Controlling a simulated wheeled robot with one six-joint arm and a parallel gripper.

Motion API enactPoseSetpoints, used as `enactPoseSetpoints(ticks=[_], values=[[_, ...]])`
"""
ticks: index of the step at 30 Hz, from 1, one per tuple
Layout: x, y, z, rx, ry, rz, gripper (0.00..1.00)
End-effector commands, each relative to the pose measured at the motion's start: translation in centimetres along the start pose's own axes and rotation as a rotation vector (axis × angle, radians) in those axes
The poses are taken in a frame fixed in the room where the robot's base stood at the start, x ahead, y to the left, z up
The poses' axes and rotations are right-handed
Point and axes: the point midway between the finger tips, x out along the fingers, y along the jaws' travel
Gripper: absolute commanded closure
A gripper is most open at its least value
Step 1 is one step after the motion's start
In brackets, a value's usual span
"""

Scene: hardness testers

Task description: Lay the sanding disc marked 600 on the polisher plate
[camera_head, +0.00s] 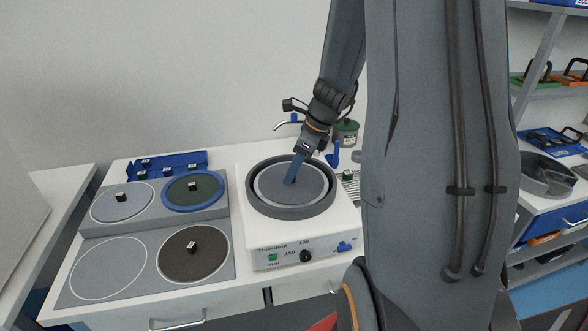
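The polisher (300,228) is a white machine with a dark round bowl. Inside the bowl is a light-rimmed plate (262,183) with a darker grey round face; I cannot tell whether that face is a separate disc. My gripper (291,180) points down over it, its blue fingers close together at the face; whether they grip something is unclear. On the grey rack at left lie a light grey disc (122,208), a dark green disc (180,192) in a blue ring, and a brown disc (185,263), each with a small dark tag. The number 600 is not readable on any.
The lower-left circle (108,268) of the rack is bare. A blue holder (168,164) with small dark pieces stands behind the rack. A tap (287,124) and a green pot (346,131) are behind the polisher. Shelves and a blue-fronted bench stand at right.

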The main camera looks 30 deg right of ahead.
Motion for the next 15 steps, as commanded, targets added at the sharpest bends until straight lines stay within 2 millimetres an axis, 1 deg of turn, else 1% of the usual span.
enactPoseSetpoints(ticks=[8, 11, 15], values=[[-0.1, 0.0, 0.0, 0.0, 0.0, 0.0, 0.64], [-0.9, -0.1, 0.0, -0.002, -0.001, -0.002, 0.64], [-2.9, -0.1, 0.0, -0.002, -0.001, -0.004, 0.64]])
